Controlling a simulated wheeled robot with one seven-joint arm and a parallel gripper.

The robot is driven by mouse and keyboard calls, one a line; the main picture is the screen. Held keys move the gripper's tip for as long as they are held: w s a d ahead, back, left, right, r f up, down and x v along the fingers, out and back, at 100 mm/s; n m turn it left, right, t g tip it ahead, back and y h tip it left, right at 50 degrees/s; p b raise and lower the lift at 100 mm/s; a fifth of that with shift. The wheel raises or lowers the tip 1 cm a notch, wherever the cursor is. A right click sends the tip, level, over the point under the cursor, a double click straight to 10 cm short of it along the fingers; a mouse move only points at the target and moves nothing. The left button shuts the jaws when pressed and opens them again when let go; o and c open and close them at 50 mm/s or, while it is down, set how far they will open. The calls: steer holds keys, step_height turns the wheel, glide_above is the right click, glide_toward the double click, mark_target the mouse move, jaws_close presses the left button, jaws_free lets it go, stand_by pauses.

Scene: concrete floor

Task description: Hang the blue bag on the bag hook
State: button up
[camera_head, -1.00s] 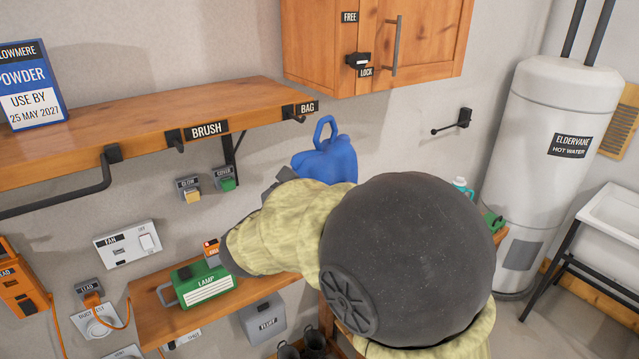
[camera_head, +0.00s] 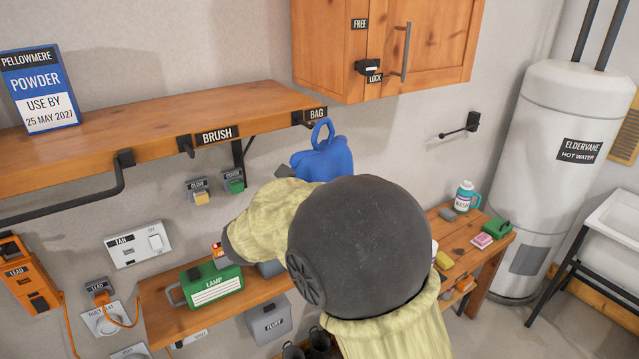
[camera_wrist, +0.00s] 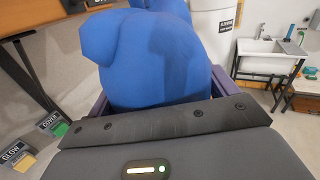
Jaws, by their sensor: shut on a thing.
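The blue bag (camera_head: 325,162) has a rounded body and an upright loop handle on top. My gripper (camera_wrist: 160,90) is shut on the bag's body, which fills the space between the purple fingers in the wrist view. In the head view my arm hides most of the gripper. The bag hook (camera_head: 306,123) is a small dark hook on the shelf's front edge, by the BAG label (camera_head: 316,114). The bag's loop overlaps the hook's right side in the head view. I cannot tell whether the loop is around the hook or only in front.
The wooden shelf (camera_head: 230,105) has a BRUSH hook (camera_head: 186,146) to the left. A wall cabinet (camera_head: 440,40) hangs above right. A bare wall hook (camera_head: 462,127) sticks out right of the bag. A bench (camera_head: 160,318) with a green LAMP case (camera_head: 212,286) lies below.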

steer(key=shift+w+a+p, duration=0.45)
steer(key=shift+w+a, duration=0.15)
steer(key=shift+w, duration=0.3)
steer(key=shift+w+a+p, duration=0.4)
steer(key=shift+w+a, duration=0.15)
steer(key=shift+w, duration=0.3)
steer(key=shift+w+a+f+b, duration=0.3)
steer(key=shift+w+a+f, duration=0.1)
steer(key=shift+w+f, duration=0.2)
steer(key=o, duration=1)
steer(key=shift+s, duration=0.1)
steer(key=shift+f, duration=0.1)
steer(key=b+v, duration=0.6)
steer(key=v, duration=1.1)
steer(key=shift+s, duration=0.2)
